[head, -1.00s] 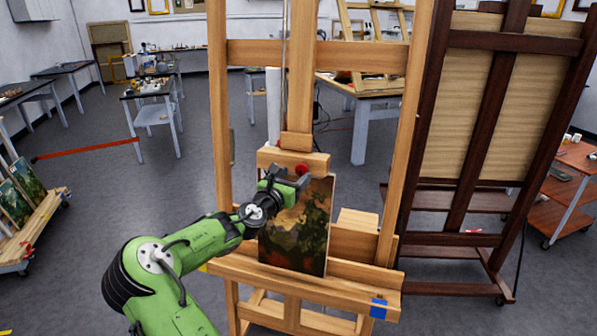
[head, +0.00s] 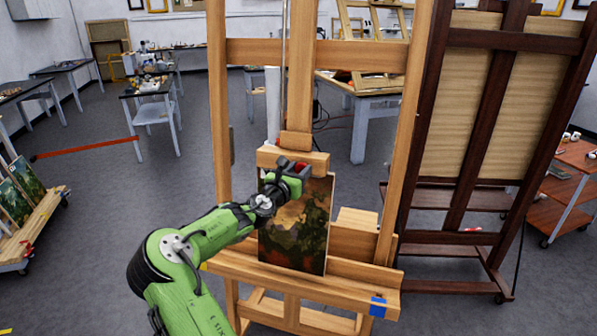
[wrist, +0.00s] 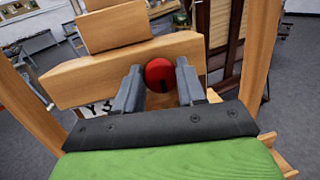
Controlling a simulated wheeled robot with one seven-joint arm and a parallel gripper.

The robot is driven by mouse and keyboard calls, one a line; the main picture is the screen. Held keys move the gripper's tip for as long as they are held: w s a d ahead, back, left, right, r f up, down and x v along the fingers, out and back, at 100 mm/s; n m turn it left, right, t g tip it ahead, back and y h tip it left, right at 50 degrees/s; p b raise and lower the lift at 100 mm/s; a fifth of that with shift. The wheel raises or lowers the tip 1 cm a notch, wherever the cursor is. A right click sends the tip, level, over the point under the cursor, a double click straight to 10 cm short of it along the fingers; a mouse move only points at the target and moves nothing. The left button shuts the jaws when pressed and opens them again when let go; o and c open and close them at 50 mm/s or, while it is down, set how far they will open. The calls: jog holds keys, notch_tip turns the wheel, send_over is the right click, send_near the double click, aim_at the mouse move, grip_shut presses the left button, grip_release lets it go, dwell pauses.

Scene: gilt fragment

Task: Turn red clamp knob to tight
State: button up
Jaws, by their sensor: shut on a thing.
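The red clamp knob (wrist: 160,75) sits on the front of the wooden clamp block (wrist: 100,78) of the easel, with a dark mark on its lower face. My gripper (wrist: 159,84) is shut on the knob, one grey finger on each side of it. In the head view my gripper (head: 291,171) is at the lower edge of the clamp block (head: 268,155) and hides most of the knob. The painting (head: 305,235) stands upright on the easel ledge below the block, its upper left part hidden by my arm.
The easel's posts (head: 219,110) rise on both sides of my gripper. The ledge (head: 350,288) carries a blue tape mark (head: 378,307). A dark easel (head: 488,120) stands at the right. A cart with paintings (head: 35,225) is at far left.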

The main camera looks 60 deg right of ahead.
jog(key=shift+r+m, duration=0.1)
jog(key=shift+m, duration=0.2)
jog(key=m+p, duration=0.1)
jog(key=m, duration=0.2)
jog(key=shift+r+m+g+y, duration=0.1)
jog(key=shift+m+g+y, duration=0.2)
jog(key=m+y, duration=0.1)
jog(key=m, duration=0.4)
jog(key=shift+s+m, duration=0.1)
jog(key=shift+m, duration=0.2)
jog(key=m+y+b, duration=0.1)
jog(key=m, duration=0.3)
jog(key=m+b, duration=0.2)
jog(key=m, duration=0.2)
jog(key=shift+s+d+t+y, duration=0.1)
jog(key=shift+s+t+y, duration=0.05)
jog(key=shift+t+y, duration=0.25)
jog(key=m+t+b, duration=0.1)
jog(key=m+b, duration=0.2)
jog(key=m, duration=0.2)
jog(key=m+t+b, duration=0.2)
jog(key=m+b, duration=0.2)
jog(key=m, duration=0.1)
jog(key=m+t+b, duration=0.1)
jog(key=m+b, duration=0.3)
jog(key=shift+s+f+m+t+y, duration=0.1)
jog(key=shift+f+m+t+y, duration=0.2)
jog(key=shift+f+m, duration=0.1)
